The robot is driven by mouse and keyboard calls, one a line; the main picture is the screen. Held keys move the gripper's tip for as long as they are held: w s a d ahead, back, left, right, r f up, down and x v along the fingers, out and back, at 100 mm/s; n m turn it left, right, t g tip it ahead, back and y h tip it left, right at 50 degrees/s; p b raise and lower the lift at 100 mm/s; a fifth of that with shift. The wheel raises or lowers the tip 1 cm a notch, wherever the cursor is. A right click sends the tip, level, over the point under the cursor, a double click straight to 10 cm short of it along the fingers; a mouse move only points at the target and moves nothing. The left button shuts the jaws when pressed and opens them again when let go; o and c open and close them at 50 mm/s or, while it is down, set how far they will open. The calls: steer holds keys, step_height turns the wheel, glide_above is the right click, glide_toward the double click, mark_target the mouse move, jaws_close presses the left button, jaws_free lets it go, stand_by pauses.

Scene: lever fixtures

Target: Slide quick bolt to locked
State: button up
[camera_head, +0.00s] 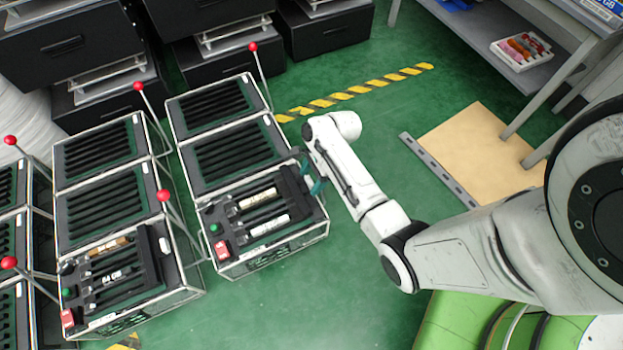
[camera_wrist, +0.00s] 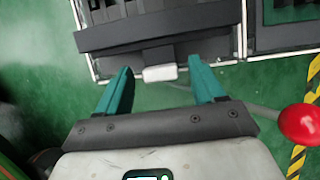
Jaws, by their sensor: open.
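My gripper (camera_head: 313,178) is at the right side of the nearest black unit in the middle rack (camera_head: 262,213) in the head view. In the wrist view its two teal fingers (camera_wrist: 160,68) are apart, with nothing clamped between them. A small pale block (camera_wrist: 160,74) on the edge of a dark bar (camera_wrist: 150,25) lies between and just beyond the fingertips. I cannot tell whether this block is the quick bolt. No bolt is clearly identifiable in the head view, where my gripper covers part of the unit's right edge.
Red-knobbed levers, one with its knob (camera_head: 253,47) at the back, stand beside the racks. A red knob (camera_wrist: 300,124) is close right of my gripper in the wrist view. A left rack (camera_head: 110,225) stands nearby. Green floor (camera_head: 340,270) is clear in front.

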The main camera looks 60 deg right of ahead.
jaws_close()
stand_by(0.7)
